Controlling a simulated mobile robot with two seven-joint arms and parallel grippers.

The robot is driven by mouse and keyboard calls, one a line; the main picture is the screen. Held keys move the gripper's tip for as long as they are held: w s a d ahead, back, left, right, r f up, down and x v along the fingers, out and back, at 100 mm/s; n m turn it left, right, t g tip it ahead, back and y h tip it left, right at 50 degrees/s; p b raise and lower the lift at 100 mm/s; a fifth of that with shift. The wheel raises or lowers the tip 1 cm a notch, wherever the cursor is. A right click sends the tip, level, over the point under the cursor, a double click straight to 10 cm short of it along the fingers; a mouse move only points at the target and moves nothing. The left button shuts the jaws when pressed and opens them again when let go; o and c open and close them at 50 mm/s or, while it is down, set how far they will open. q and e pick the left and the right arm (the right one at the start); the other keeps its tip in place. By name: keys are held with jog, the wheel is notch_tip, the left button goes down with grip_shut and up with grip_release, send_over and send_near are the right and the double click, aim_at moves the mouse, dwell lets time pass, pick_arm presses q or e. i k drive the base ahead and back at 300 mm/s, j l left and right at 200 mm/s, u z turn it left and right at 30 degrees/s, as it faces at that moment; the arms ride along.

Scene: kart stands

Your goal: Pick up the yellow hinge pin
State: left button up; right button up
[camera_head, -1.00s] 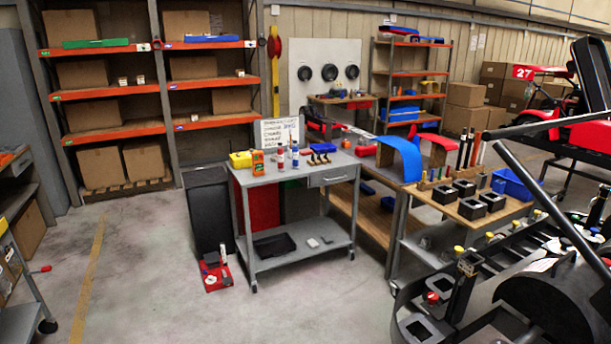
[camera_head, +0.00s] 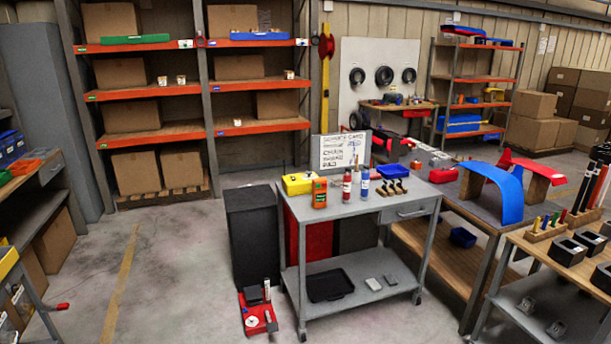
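A wooden block (camera_head: 545,232) at the right edge holds a row of small upright coloured pins (camera_head: 548,219). They are too small to tell for sure which one is a yellow hinge pin. The block stands on a wood-topped bench (camera_head: 540,247), near black square blocks. Neither of my grippers is in view.
A grey cart (camera_head: 345,213) in the middle carries a yellow box, bottles and a sign. A black bin (camera_head: 252,235) and a red tray (camera_head: 258,315) stand left of it. A blue curved panel (camera_head: 497,190) lies on a bench.

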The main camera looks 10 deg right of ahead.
aim_at(535, 229)
jog(key=i+z, duration=0.5)
jog(key=i, duration=0.2)
jog(key=i+j+z, duration=0.2)
jog(key=i+z, duration=0.25)
jog(key=i, duration=0.25)
